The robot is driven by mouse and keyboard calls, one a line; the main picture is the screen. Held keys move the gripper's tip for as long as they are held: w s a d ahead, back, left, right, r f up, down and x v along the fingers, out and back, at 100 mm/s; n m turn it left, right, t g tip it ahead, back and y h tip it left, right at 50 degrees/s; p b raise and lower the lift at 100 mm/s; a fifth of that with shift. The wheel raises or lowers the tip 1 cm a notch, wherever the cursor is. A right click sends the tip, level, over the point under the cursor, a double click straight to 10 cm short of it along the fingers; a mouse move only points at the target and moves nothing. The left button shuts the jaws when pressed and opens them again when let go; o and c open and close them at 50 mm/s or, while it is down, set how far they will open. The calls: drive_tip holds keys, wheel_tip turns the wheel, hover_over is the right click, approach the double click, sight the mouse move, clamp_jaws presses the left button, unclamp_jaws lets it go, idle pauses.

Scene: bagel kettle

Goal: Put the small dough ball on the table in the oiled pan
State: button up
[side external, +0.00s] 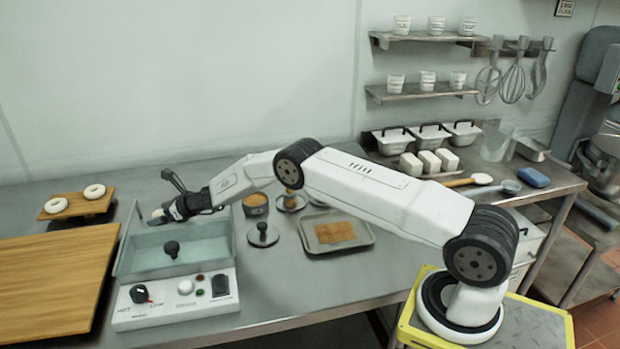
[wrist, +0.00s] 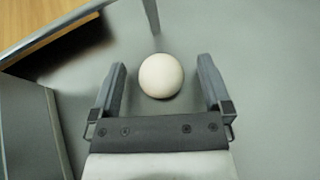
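The small dough ball (wrist: 161,76) is round and off-white. In the wrist view it lies on the grey table between the two fingers of my gripper (wrist: 161,66), with a gap on each side. In the side view my gripper (side external: 168,212) is low behind the kettle's back edge, and a pale bit of the ball (side external: 157,213) shows at its fingertips. My gripper is open and empty. A shallow metal pan (side external: 364,238) with a brown, oily-looking patch in it lies right of the kettle, apart from my gripper.
The kettle (side external: 127,257) with its control panel stands just in front of my gripper. A wooden board (side external: 40,270) lies at left, with two bagels on a smaller board (side external: 98,205) behind. A lid (side external: 263,238) and a brown-filled bowl (side external: 255,211) stand between the kettle and pan.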

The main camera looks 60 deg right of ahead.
drive_tip(key=shift+r, duration=0.2)
drive_tip(key=shift+s, duration=0.1)
drive_tip(key=shift+v, duration=3.65)
drive_tip(key=shift+d, duration=0.1)
drive_tip(key=shift+a, duration=0.2)
drive_tip(key=shift+a+r+g+y, duration=0.15)
drive_tip(key=shift+a+g+y, duration=0.3)
drive_tip(key=shift+g, duration=0.15)
drive_tip(key=shift+a+r+g, duration=0.2)
drive_tip(key=shift+a+g, duration=0.15)
drive_tip(key=shift+g, duration=0.45)
drive_tip(key=shift+w+d+r+g+h, duration=0.15)
drive_tip(key=shift+w+r+g+h, duration=0.2)
drive_tip(key=shift+h, duration=0.2)
drive_tip(key=shift+w+d+r+g+h, duration=0.25)
drive_tip(key=shift+w+d+r+h, duration=0.15)
drive_tip(key=shift+d+r+h, duration=0.25)
